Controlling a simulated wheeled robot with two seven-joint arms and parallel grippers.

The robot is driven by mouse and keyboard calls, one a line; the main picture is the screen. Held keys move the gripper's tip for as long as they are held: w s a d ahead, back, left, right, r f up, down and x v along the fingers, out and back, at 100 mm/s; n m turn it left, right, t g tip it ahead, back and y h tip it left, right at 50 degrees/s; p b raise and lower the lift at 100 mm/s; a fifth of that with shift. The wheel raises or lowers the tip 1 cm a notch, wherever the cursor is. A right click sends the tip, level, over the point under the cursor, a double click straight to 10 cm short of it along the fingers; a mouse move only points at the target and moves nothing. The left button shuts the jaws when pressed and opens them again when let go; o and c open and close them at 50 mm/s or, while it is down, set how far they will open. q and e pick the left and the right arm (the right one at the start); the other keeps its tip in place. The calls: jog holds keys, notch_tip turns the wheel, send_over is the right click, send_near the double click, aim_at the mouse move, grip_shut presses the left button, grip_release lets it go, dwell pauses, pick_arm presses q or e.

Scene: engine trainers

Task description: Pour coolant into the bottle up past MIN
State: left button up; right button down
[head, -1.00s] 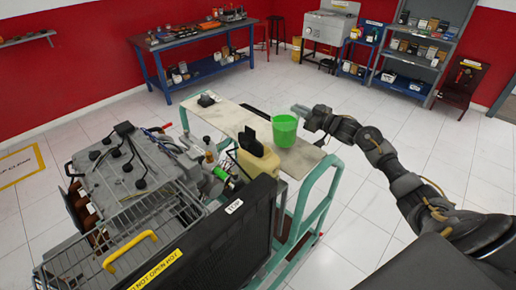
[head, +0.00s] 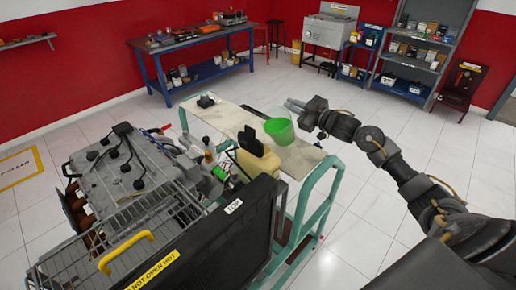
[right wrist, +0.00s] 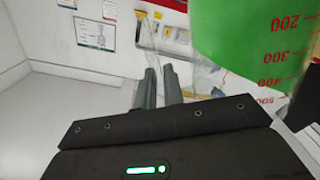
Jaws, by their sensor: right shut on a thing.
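The measuring jug (head: 279,131) holds green coolant and is tilted to the left in the head view. Its green side with red volume marks fills the upper right of the right wrist view (right wrist: 250,35). My right gripper (head: 292,105) is shut on the jug; the exact grip is hard to make out. In the right wrist view its fingers (right wrist: 158,88) are close together. The cream bottle (head: 252,168) stands left of and below the jug, with a black part on top. Its MIN mark and level cannot be read. My left gripper is out of view.
The engine (head: 125,165) and black radiator (head: 232,235) crowd the left and front. A teal-framed stand (head: 325,190) with a pale top (head: 235,118) lies under and behind the jug. A blue workbench (head: 205,70) stands at the back. Floor at right is open.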

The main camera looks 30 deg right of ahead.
aim_at(286, 108)
jog(key=shift+s+a+r+n, duration=0.2)
jog(key=shift+a+r+n, duration=0.25)
jog(key=shift+r, duration=0.1)
jog(key=shift+s+a+r+n, duration=0.2)
jog(key=shift+a+r+n, duration=0.15)
jog(key=shift+a+r, duration=0.15)
jog(key=shift+s+a+r+n+b, duration=0.2)
jog(key=shift+a+r+n+b, duration=0.15)
jog(key=shift+a+r+n, duration=0.25)
jog(key=shift+s+a+r+n+b, duration=0.2)
jog(key=shift+a+r+n+b, duration=0.15)
jog(key=shift+r+n, duration=0.45)
dwell(0.6)
jog(key=shift+s+a+r+n, duration=0.25)
jog(key=shift+a+r+n, duration=0.15)
jog(key=shift+a, duration=0.2)
dwell(0.5)
jog(key=shift+s+a+n+b, duration=0.2)
jog(key=shift+a+n+b, duration=0.6)
jog(key=shift+n+b, duration=0.35)
dwell(0.5)
jog(key=shift+s+a+r+n, duration=0.15)
jog(key=shift+a+r+n, duration=0.2)
jog(key=shift+a, duration=0.1)
dwell(1.3)
